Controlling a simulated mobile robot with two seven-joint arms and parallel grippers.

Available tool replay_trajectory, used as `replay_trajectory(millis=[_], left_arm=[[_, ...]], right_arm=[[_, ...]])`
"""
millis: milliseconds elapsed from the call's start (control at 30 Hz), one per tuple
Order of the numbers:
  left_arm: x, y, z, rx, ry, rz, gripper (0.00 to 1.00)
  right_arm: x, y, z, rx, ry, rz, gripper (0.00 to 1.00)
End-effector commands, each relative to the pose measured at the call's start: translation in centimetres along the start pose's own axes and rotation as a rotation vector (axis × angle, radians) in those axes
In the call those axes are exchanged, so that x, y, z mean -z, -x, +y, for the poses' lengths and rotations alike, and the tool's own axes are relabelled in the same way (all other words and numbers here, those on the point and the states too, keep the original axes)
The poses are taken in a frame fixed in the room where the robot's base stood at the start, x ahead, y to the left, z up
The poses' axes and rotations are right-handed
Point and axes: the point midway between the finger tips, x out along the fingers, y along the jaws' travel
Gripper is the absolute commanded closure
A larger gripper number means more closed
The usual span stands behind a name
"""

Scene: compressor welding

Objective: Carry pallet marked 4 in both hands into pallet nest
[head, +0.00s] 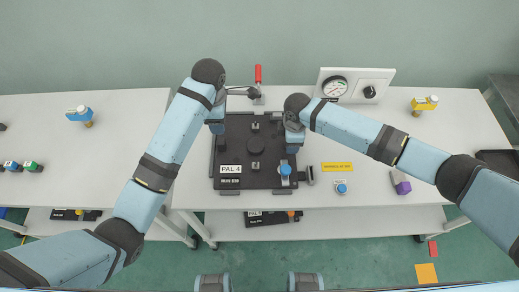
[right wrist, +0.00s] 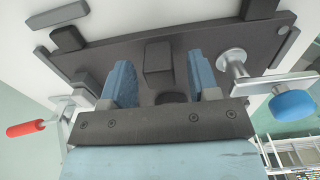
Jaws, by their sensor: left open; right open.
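The dark square pallet (head: 235,150), with a white "PAL 4" label, lies flat on the middle white table. Small dark blocks (head: 229,192) sit along its edges, like locators of a nest; I cannot tell how closely it fits among them. My left gripper (head: 217,126) points down at the pallet's left edge, its fingers partly hidden by the wrist. My right gripper (head: 293,142) is at the right edge. In the right wrist view its two blue fingers (right wrist: 160,80) are apart over the pallet (right wrist: 125,55), with nothing visibly clasped.
A red-handled clamp (head: 258,75) stands behind the pallet. A blue knob (head: 286,170) is at its front right. A gauge box (head: 352,85), yellow label (head: 337,167) and purple part (head: 401,185) are to the right. Another pallet (head: 268,218) lies on the shelf below.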

Motion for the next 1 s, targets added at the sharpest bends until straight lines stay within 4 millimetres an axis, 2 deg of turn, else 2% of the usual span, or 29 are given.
replay_trajectory(millis=[500,700,1000], left_arm=[[0.0,0.0,0.0,0.000,0.000,0.000,0.45],[0.0,0.0,0.0,0.000,0.000,0.000,0.45],[0.0,0.0,0.0,0.000,0.000,0.000,0.45]], right_arm=[[0.0,9.8,0.1,-0.003,0.000,0.002,0.45],[0.0,11.3,0.0,-0.001,0.000,0.000,0.45],[0.0,11.5,0.0,0.000,0.000,0.000,0.45]])
